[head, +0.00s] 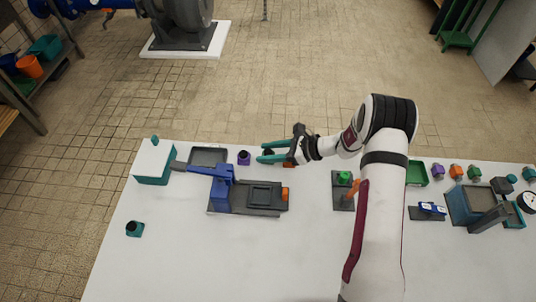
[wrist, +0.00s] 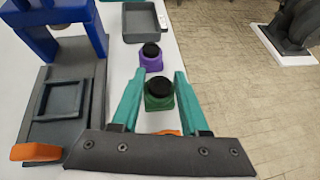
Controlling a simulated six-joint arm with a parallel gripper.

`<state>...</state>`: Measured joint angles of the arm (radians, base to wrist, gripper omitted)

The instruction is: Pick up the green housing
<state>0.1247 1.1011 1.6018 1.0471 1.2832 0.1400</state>
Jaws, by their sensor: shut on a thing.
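My gripper (head: 262,153) is near the back edge of the white table, with teal fingers pointing left in the head view. In the wrist view the fingers (wrist: 160,85) are on either side of a green housing (wrist: 159,97) with a black round top, and are shut on it. In the head view the held housing is mostly hidden by the fingers. I cannot tell whether it touches the table. A purple housing (wrist: 151,60) with a black top stands just beyond it; it also shows in the head view (head: 243,157).
A blue press (head: 222,185) on a grey base is left of my gripper, with a grey tray (head: 208,156) behind. A teal housing (head: 134,229) stands at front left. A dark fixture (head: 343,198) holds a green part (head: 344,177). Several coloured housings stand at right, including another green one (head: 474,172).

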